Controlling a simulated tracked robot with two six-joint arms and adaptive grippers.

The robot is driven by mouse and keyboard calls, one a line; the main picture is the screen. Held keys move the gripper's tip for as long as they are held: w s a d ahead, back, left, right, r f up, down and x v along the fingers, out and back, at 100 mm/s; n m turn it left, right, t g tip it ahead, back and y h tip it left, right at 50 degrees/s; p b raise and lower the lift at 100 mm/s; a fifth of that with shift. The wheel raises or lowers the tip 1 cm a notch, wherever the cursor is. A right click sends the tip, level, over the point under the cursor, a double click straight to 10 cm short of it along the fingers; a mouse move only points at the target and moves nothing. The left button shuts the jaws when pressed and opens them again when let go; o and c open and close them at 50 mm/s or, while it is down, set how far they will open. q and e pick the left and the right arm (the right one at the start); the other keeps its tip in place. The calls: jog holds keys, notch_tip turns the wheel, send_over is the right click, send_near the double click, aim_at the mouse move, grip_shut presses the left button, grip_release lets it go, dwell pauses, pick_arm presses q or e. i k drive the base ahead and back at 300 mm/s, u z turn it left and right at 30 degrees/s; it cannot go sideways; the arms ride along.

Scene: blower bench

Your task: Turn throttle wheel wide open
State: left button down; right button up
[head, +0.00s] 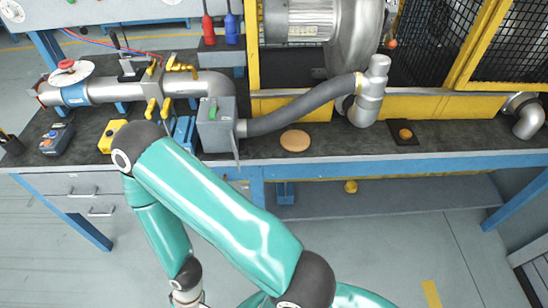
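A red handwheel (66,65), which I take for the throttle wheel, sits on a pale round dial plate (82,70) above the grey pipe (100,89) at the left of the bench. Its exact setting is too small to read. A green arm of mine, which looks like the left one, rises from the bottom middle to an elbow over the bench's front edge, then bends down. Its wrist reaches the bottom edge of the picture, well below and apart from the wheel. The fingers of both grippers are out of view.
Yellow-handled clamps (152,107) stand right of the wheel, beside a grey gate box (217,125) and a hose (300,110). A control box (57,139) and a yellow box (112,135) lie in front of the pipe. A caged blower (352,35) stands behind.

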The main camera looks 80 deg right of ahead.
aim_at(67, 63)
jog(key=z, duration=0.15)
jog(key=k, duration=0.9)
jog(key=z, duration=1.35)
jog(key=i, duration=1)
jog(key=u, duration=0.15)
jog(key=k, duration=0.4)
jog(key=z, duration=0.1)
